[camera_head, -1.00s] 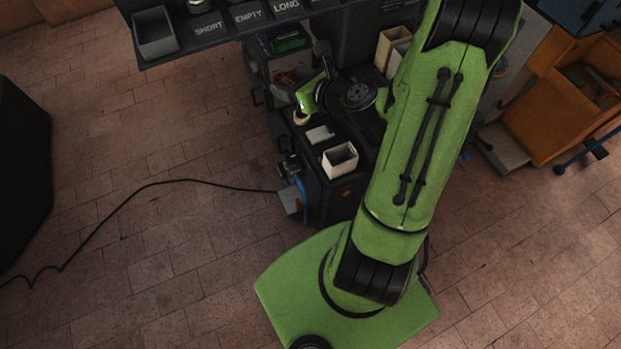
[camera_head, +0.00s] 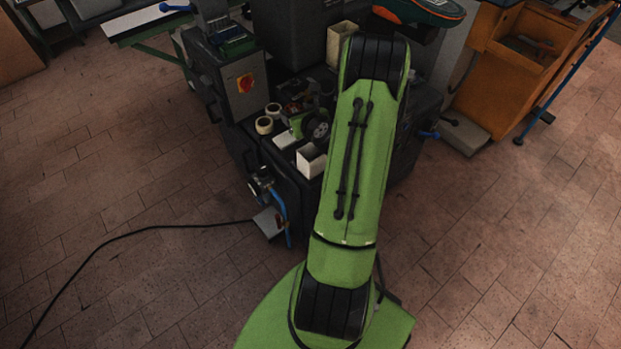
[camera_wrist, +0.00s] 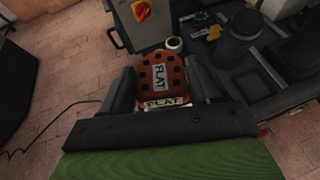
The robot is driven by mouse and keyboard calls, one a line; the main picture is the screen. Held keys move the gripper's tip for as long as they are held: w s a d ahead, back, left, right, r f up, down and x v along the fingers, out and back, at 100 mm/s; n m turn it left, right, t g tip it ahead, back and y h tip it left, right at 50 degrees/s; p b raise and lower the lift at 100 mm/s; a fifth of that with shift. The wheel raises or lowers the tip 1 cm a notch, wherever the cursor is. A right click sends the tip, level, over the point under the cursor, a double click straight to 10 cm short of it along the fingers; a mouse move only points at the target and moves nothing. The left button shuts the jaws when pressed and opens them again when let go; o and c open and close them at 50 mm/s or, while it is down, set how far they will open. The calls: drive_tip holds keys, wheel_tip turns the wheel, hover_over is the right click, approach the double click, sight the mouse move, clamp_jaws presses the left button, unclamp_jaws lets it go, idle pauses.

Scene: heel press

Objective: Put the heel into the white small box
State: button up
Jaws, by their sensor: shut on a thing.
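In the head view my gripper (camera_head: 305,112) is partly hidden behind my arm, and I cannot make out the heel clearly. The white small box (camera_head: 310,161), open at the top, stands on the dark machine's ledge just left of my arm. My gripper is beyond this box in the head view, apart from it.
A taller cream box (camera_head: 340,42) stands farther back. Cream rolls (camera_head: 264,125) lie left of my gripper. A control box with a red and yellow switch (camera_head: 245,83) rises at the left. An orange cabinet (camera_head: 520,60) stands at the right.

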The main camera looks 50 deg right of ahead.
drive_tip(key=s+d+f+m+h+b, duration=0.1)
drive_tip(key=f+b, duration=0.3)
drive_tip(key=f, duration=0.4)
drive_tip(key=s+d+f+h+b, duration=0.1)
drive_tip(key=d+f+b, duration=0.3)
drive_tip(key=f, duration=0.4)
drive_tip(key=shift+s+d+m+g, duration=0.25)
drive_tip(key=shift+s+m+g, duration=0.15)
drive_tip(key=shift+s, duration=0.1)
drive_tip(key=o, duration=1.1)
drive_tip(key=shift+c, duration=0.2)
drive_tip(key=shift+r, duration=0.1)
